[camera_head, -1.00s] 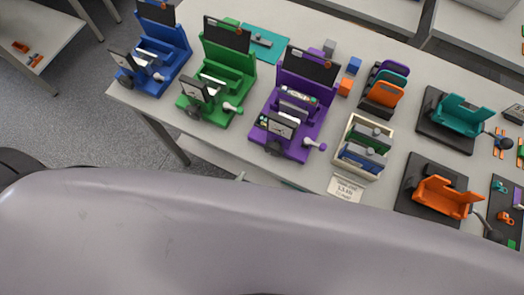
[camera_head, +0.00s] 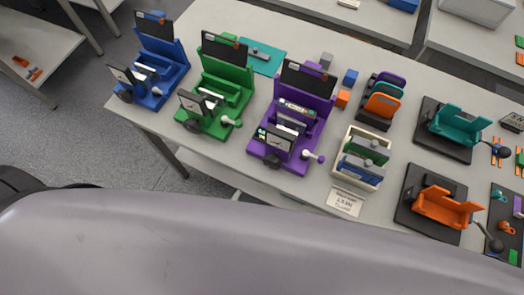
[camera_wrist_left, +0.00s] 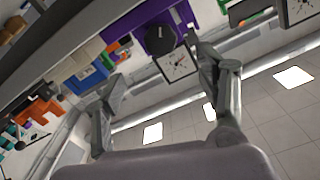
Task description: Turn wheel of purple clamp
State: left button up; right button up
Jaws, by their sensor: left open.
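The purple clamp (camera_head: 312,112) stands upright on the table in the head view, third in a row of coloured clamps. Its dark wheel (camera_head: 272,161) is low on the front, below a dial face (camera_head: 278,139). In the left wrist view, the purple body (camera_wrist_left: 148,22), the dark wheel (camera_wrist_left: 160,39) and the dial (camera_wrist_left: 177,64) show beyond my left gripper (camera_wrist_left: 158,78). The gripper is open and empty, its fingers apart, with the wheel seen beyond the gap. No gripper shows in the head view.
A green clamp (camera_head: 228,85) and a blue clamp (camera_head: 160,58) stand left of the purple one. A cream crate (camera_head: 343,172) with parts stands close on the right. Orange (camera_head: 440,205) and teal (camera_head: 458,121) fixtures lie farther right. My grey body covers the lower head view.

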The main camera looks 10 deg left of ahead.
aim_at(271, 165)
dwell(0.3)
pick_arm(q)
jog(key=s+f+n+b, duration=0.1)
jog(key=b, duration=0.2)
jog(key=s+f+b, duration=0.1)
jog(key=b, duration=0.2)
jog(key=shift+s+a+n, duration=0.1)
jog(key=shift+a+n, duration=0.2)
jog(key=shift+n, duration=0.1)
jog(key=w+d+n, duration=0.1)
jog(key=w, duration=0.3)
jog(key=w+d+r+n+b, duration=0.1)
jog(key=w, duration=0.3)
jog(key=w+d+r+n+b, duration=0.1)
jog(key=w, duration=0.4)
jog(key=shift+w+d+r, duration=0.1)
jog(key=shift+d+r, duration=0.05)
jog(key=shift+d, duration=0.1)
jog(key=shift+w+d, duration=0.15)
jog(key=shift+w, duration=0.5)
